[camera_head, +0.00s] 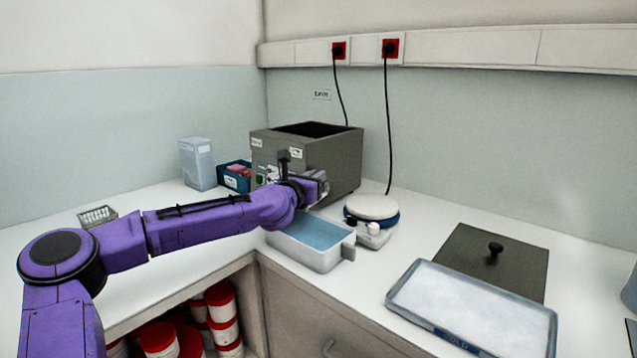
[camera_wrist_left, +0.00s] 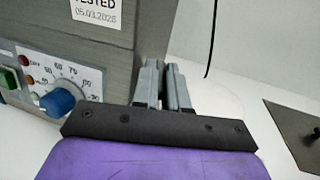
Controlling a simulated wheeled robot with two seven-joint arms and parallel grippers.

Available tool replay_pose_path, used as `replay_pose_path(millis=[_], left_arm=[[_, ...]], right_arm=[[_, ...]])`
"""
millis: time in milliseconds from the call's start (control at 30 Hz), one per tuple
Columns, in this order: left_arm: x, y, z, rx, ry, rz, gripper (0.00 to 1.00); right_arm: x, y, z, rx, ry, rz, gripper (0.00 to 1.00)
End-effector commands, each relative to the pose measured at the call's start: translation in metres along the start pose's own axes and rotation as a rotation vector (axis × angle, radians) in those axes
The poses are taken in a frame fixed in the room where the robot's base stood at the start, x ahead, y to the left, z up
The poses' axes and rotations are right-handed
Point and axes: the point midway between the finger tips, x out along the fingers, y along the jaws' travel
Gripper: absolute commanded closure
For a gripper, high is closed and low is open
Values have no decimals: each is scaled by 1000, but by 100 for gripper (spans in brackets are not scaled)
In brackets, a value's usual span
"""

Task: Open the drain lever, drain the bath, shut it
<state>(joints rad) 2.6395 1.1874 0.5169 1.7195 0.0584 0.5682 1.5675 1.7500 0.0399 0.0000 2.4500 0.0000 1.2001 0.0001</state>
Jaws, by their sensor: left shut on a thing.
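The bath is a dark grey open-topped box (camera_head: 345,160) in the back corner of the bench. Its front panel with a blue knob (camera_wrist_left: 57,102) shows in the left wrist view. My left gripper (camera_head: 318,188) is at the bath's front, low near its right corner. Its fingers (camera_wrist_left: 165,85) are close together and shut on the drain lever, which they hide. A pale grey tub (camera_head: 318,260) with a blue surface inside stands below the gripper, in front of the bath. I cannot tell whether water is running. My right gripper is not in view.
A round-topped white device (camera_head: 372,207) stands right of the tub. Further right are a pale tray (camera_head: 470,308) and a dark lid with a knob (camera_head: 497,258). A clear container (camera_head: 197,163) and a blue box (camera_head: 233,178) stand left of the bath. Black cords hang behind.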

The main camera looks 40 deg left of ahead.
Motion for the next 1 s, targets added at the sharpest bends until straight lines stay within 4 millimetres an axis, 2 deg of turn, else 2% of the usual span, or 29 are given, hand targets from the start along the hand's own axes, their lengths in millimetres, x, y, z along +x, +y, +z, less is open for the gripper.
replay_pose_path(millis=[300, 800, 833, 900, 1000], left_arm=[[1, 5, 1, 0, 0, -103, 100], [1, 6, 1, 0, -1, -120, 100], [1, 6, 1, 0, -1, -120, 81], [1, 6, 1, 0, -1, -119, 62], [1, 7, 2, 0, -1, -117, 62]], right_arm=[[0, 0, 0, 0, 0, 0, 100], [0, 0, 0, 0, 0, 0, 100], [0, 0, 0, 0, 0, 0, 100], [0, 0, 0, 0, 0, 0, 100], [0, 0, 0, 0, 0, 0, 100]])
